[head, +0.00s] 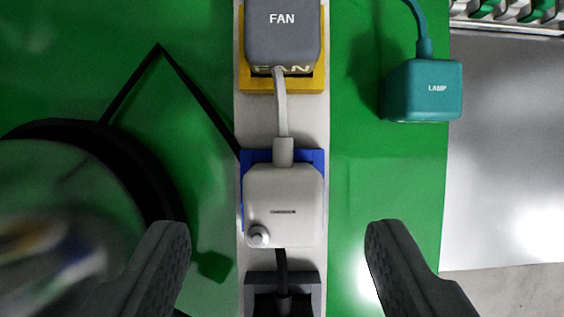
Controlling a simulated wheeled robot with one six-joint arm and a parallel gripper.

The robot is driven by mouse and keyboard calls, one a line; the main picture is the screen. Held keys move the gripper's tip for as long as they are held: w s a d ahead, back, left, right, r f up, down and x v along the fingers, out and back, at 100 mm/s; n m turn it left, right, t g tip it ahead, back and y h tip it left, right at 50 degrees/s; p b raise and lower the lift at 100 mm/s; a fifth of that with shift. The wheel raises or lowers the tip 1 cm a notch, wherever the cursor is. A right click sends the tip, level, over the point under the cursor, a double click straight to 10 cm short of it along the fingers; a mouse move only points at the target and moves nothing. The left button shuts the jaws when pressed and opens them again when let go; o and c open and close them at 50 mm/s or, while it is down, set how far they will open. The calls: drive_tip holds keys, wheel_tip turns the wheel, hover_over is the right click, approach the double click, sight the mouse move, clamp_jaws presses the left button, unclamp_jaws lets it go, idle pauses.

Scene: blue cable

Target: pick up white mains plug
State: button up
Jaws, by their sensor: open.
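The white mains plug (290,208) sits on a blue socket (318,158) of a pale power strip in the middle of the head view. Its pale cable (281,105) runs up from its top edge. A small round knob (258,237) shows at its lower left corner. My gripper (278,240) is open, with one dark finger on each side of the strip near the plug's lower end. Both fingers stand clear of the plug in the picture. The height of the fingers above it is hard to tell.
A grey FAN plug (283,38) sits on a yellow socket above. A teal LAMP plug (422,91) lies on the green surface at the right. A dark socket (310,292) with a black cable is below. A large round dark-rimmed object (75,225) stands close at the left.

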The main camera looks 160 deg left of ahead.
sight(283, 217)
drive_tip(key=shift+s+x, duration=0.1)
drive_tip(key=shift+x, duration=1.2)
drive_tip(key=shift+s+x, duration=0.15)
drive_tip(key=shift+x, duration=1.15)
drive_tip(key=shift+f, duration=0.1)
clamp_jaws()
wheel_tip(283, 217, up, 7)
drive_tip(key=shift+f, duration=0.25)
drive_tip(key=shift+s+a+r, duration=0.1)
drive_tip(key=shift+s+r, duration=0.1)
drive_tip(key=shift+r, duration=0.1)
drive_tip(key=s+a, duration=0.3)
drive_tip(key=s, duration=0.5)
drive_tip(key=s+a, duration=0.3)
drive_tip(key=s, duration=0.5)
drive_tip(key=shift+a, duration=0.35)
drive_tip(key=shift+s+r, duration=0.15)
drive_tip(key=shift+r, duration=2.05)
